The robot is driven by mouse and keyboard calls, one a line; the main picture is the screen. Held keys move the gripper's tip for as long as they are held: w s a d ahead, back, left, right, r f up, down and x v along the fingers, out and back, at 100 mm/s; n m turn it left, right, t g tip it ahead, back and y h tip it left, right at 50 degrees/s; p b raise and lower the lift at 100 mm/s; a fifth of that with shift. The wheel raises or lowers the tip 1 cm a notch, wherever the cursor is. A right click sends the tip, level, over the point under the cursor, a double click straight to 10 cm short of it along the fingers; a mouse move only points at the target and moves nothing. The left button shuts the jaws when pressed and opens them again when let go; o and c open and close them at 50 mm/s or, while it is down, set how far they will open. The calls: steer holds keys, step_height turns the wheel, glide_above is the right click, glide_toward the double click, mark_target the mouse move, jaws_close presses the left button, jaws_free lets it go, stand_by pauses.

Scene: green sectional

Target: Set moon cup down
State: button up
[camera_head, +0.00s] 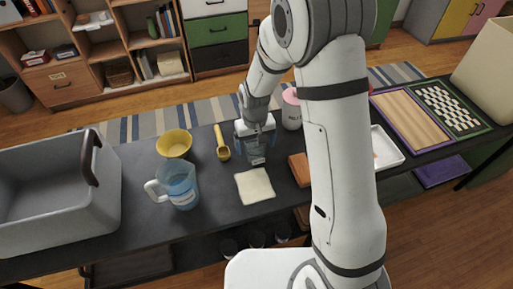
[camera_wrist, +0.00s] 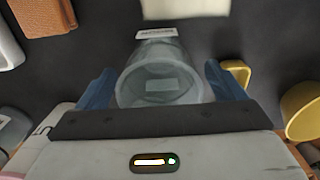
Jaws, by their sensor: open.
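My gripper (camera_head: 257,143) is open around the cup, and the wrist view shows my gripper (camera_wrist: 163,88) with a blue finger on each side and a narrow gap at each. The cup looks upright on the table, though its base is partly hidden.
A cream cloth (camera_head: 254,186) lies just in front of the cup. A yellow scoop (camera_head: 222,144), yellow bowl (camera_head: 174,143), blue measuring jug (camera_head: 180,184) and grey bin (camera_head: 55,195) are left. A brown block (camera_head: 300,169), pink-lidded jar (camera_head: 291,110) and white tray (camera_head: 386,150) are right.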

step_height(320, 180, down, 2)
steer(key=shift+f, duration=0.1)
steer(key=c, duration=1.2)
steer(key=shift+o, duration=0.2)
steer(key=shift+r, duration=0.2)
